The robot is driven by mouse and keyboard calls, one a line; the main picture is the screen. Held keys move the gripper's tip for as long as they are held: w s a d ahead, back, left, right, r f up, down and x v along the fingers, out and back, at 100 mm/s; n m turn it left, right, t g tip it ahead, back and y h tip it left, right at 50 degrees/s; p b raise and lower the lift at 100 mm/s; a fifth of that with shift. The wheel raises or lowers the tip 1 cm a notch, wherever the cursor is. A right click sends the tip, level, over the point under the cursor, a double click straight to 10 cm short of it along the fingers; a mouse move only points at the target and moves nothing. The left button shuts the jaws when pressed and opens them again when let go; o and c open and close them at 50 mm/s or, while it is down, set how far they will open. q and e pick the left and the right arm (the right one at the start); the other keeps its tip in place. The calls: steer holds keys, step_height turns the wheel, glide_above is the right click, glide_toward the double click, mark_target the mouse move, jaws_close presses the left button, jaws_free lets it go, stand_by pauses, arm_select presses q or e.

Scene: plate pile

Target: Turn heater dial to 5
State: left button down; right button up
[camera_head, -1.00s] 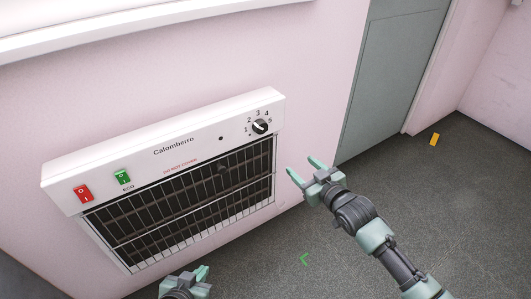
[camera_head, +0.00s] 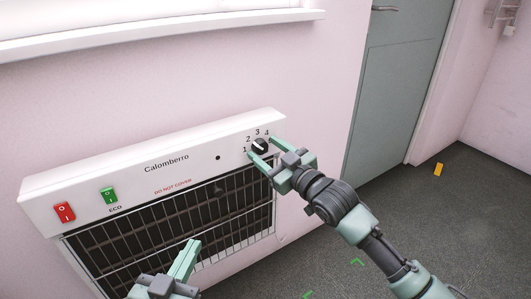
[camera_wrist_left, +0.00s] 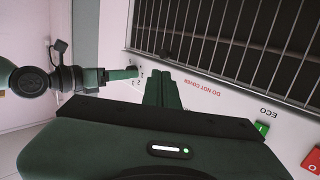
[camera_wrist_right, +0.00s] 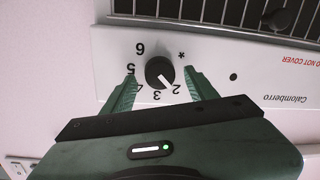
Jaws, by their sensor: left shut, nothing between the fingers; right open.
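The black heater dial (camera_head: 260,145) is on the upper right of the white heater panel. In the right wrist view the dial (camera_wrist_right: 160,73) has a white pointer mark aimed at about 2, with a printed scale up to 6 around it. My right gripper (camera_head: 262,148) is open, its fingers on either side of the dial. A gap shows beside the dial in the right wrist view (camera_wrist_right: 161,76); I cannot tell whether the fingertips reach its depth. My left gripper (camera_head: 193,243) is shut and empty, in front of the heater grille; its fingers also show in the left wrist view (camera_wrist_left: 160,78).
The heater (camera_head: 130,178) is on the pink wall, with a red switch (camera_head: 64,212) and a green switch (camera_head: 109,195) at its left. A windowsill (camera_head: 150,30) runs above. A grey door (camera_head: 395,90) stands at right.

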arm_select(q)
steer(key=shift+d+r, duration=0.1)
steer(key=shift+r, duration=0.3)
